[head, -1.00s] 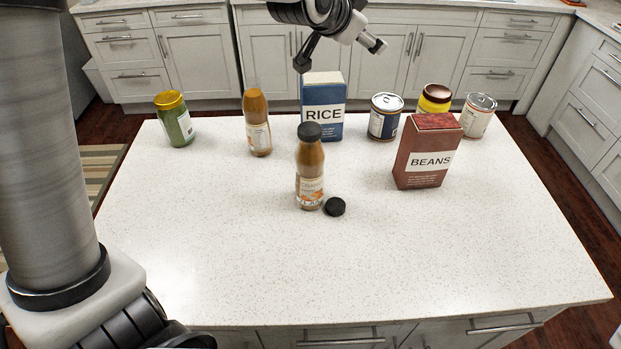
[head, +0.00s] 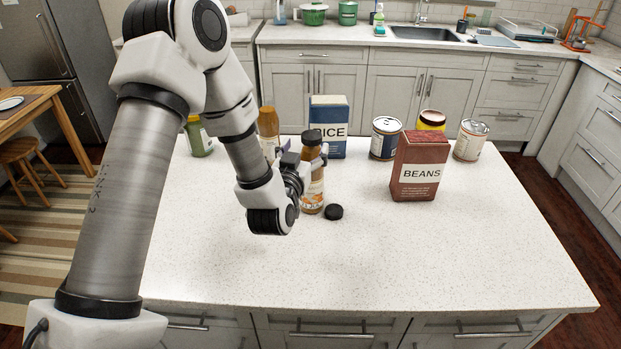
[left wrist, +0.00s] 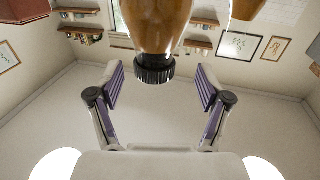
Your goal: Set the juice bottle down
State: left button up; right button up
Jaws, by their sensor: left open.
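A juice bottle (head: 313,190) of orange-brown liquid with a black cap stands upright on the white island counter (head: 400,255). My left gripper (head: 306,155) is open, with its fingers on either side of the bottle's upper part. In the left wrist view, the bottle (left wrist: 155,25) appears inverted, its cap (left wrist: 154,70) between the open fingers (left wrist: 159,78); gaps show on both sides. A loose black cap (head: 334,212) lies beside the bottle's base. A second orange-brown bottle (head: 268,128) stands behind, partly hidden by my arm. My right gripper is not in view.
Behind stand a blue rice box (head: 329,115), a blue-labelled can (head: 384,138), a brown-lidded jar (head: 431,120) and another can (head: 470,140). A red beans box (head: 419,168) stands to the right. A green jar (head: 198,137) is behind my arm. The front counter is clear.

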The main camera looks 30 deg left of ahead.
aim_at(310, 142)
pick_arm(q)
jog(key=w+p, duration=0.1)
jog(key=w+r+p, duration=0.1)
jog(key=w, duration=0.1)
jog(key=shift+r, duration=0.1)
jog(key=shift+w+a+f, duration=0.35)
jog(key=shift+w, duration=0.15)
jog(key=shift+a, duration=0.1)
jog(key=shift+c, duration=0.7)
jog(key=c, duration=0.6)
jog(key=shift+s+r, duration=0.15)
grip_shut()
